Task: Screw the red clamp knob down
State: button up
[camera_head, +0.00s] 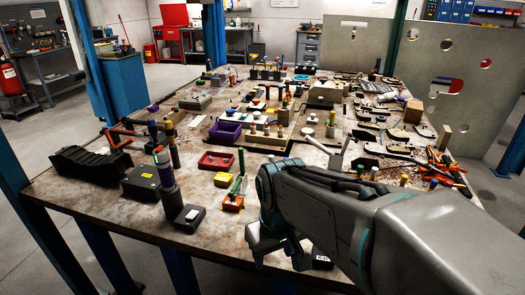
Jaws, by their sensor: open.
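I cannot single out the red clamp knob with certainty among the small parts on the workbench (110,208). A red-orange clamp-like piece (113,136) stands at the bench's left side, beside a dark ribbed block. My gripper (281,254) is over the near edge of the bench, at the lower middle of the view. Its jaws point down, are apart, and hold nothing that I can see. The grey arm behind it hides the bench's near right part.
A red tray (216,161) lies farther back. Many tools crowd the right side. The front-left corner is bare.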

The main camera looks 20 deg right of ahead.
notch_tip(320, 180, up, 6)
jog(key=w+n+p, duration=0.1)
jog(key=w+p, duration=0.1)
jog(key=w, duration=0.1)
jog(key=w+d+r+n+g, duration=0.1)
jog(key=w+d+n, duration=0.35)
jog(key=w, duration=0.35)
jog(key=w+d+r+n, duration=0.2)
jog(key=w+d+n, duration=0.25)
jog(key=w, duration=0.25)
jog(key=w+d+f+n, duration=0.2)
jog(key=w+d+n, duration=0.1)
jog(key=w+d, duration=0.35)
jog(key=shift+g, duration=0.4)
jog(key=f, duration=0.8)
jog(key=s+f+p, duration=0.1)
jog(key=f, duration=0.3)
jog(key=shift+f, duration=0.4)
jog(key=c, duration=0.8)
